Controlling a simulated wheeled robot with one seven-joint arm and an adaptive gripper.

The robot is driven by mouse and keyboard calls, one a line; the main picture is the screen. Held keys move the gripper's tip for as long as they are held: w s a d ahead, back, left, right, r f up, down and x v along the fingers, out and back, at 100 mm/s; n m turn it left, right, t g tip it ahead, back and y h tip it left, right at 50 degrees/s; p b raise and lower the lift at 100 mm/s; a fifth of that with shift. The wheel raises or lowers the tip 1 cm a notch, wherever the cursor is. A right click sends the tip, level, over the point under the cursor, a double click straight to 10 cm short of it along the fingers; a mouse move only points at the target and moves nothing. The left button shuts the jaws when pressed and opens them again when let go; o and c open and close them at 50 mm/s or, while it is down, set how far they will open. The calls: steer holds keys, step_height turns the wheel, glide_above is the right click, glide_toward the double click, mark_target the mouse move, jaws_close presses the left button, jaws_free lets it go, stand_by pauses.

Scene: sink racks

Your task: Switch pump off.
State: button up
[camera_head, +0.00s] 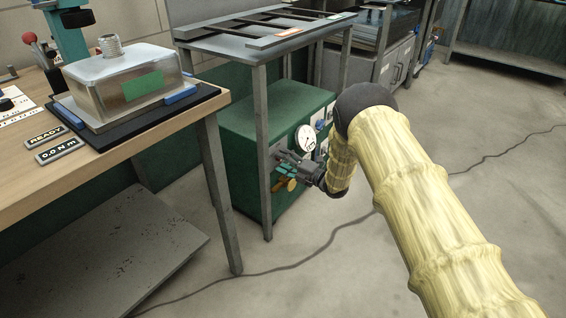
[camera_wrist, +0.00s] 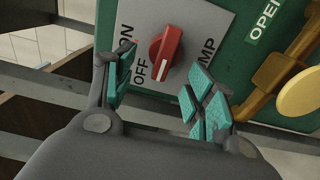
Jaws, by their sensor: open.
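The red pump knob (camera_wrist: 165,47) sits on a grey plate (camera_wrist: 199,19) with ON, OFF and a partly hidden PUMP label. I cannot tell for certain which label the knob points to. My gripper (camera_wrist: 160,70) is open and empty, with teal finger pads on either side of the knob's near side. The knob appears just beyond the fingertips; contact is not visible. In the head view my gripper (camera_head: 295,166) is at the front of the green cabinet (camera_head: 245,150), and the knob is hidden there.
A yellow-orange valve handle (camera_wrist: 272,75) is close to the right finger, near an OPEN label (camera_wrist: 264,19). A round gauge (camera_head: 306,138) is above my gripper. The rack's grey leg (camera_head: 263,150) stands left of it. A cable (camera_head: 300,262) lies on the floor.

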steer(key=v, duration=1.1)
steer(key=shift+s+d, duration=0.2)
steer(key=s+d+f+m+g+h, duration=0.1)
steer(key=s+d+f+m+h, duration=0.4)
steer(key=s+f+m, duration=0.5)
steer(key=s+d+f+m+h, duration=0.6)
steer(key=s+f, duration=0.3)
steer(key=s, duration=0.3)
steer(key=s+d+f+m+g+h, duration=0.15)
steer(key=s+m+g, duration=0.45)
steer(key=s, duration=1.2)
steer(key=s+d+m+g+h, duration=0.15)
steer(key=s+m+g, duration=0.45)
steer(key=s, duration=1.3)
step_height(320, 180, up, 34)
steer(key=m+t+p, duration=0.1)
steer(key=t+p, duration=0.1)
steer(key=p, duration=3.2)
steer(key=shift+w+h, duration=0.3)
steer(key=shift+w, duration=0.2)
